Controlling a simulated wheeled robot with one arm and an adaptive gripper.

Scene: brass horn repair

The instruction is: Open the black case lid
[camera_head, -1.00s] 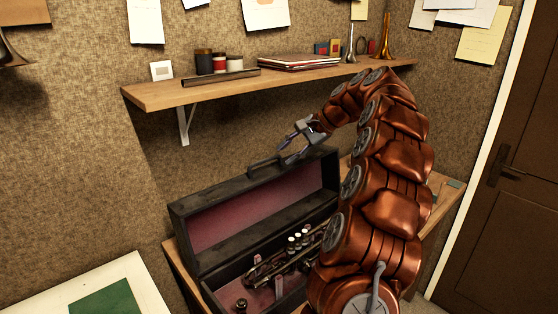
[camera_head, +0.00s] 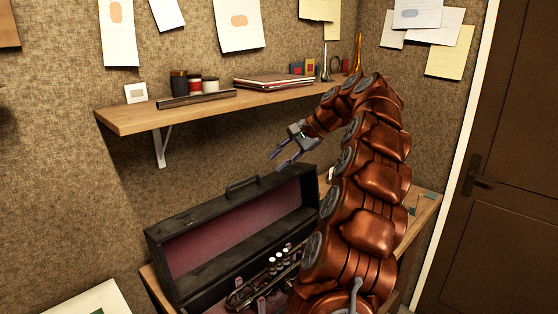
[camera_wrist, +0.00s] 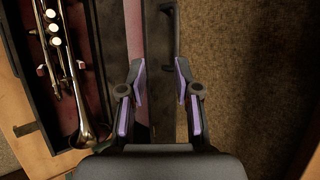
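The black case (camera_head: 190,281) stands on a wooden table with its lid (camera_head: 262,218) raised upright, showing a dark red lining. A handle (camera_head: 243,185) sits on the lid's upper edge; it also shows in the wrist view (camera_wrist: 168,42). A trumpet (camera_head: 268,276) lies inside the case, and the wrist view shows its valves and bell (camera_wrist: 85,120). My gripper (camera_head: 277,164) is above and behind the lid's right part, with its fingers apart and nothing between them. In the wrist view the fingers (camera_wrist: 163,82) are open over the lid edge. My arm hides the case's right end.
A wooden shelf (camera_head: 130,118) with jars (camera_head: 195,84), books (camera_head: 273,81) and small horns hangs on the wall above the case. A brown door (camera_head: 510,170) is at the right. A white board (camera_head: 75,306) is at the lower left.

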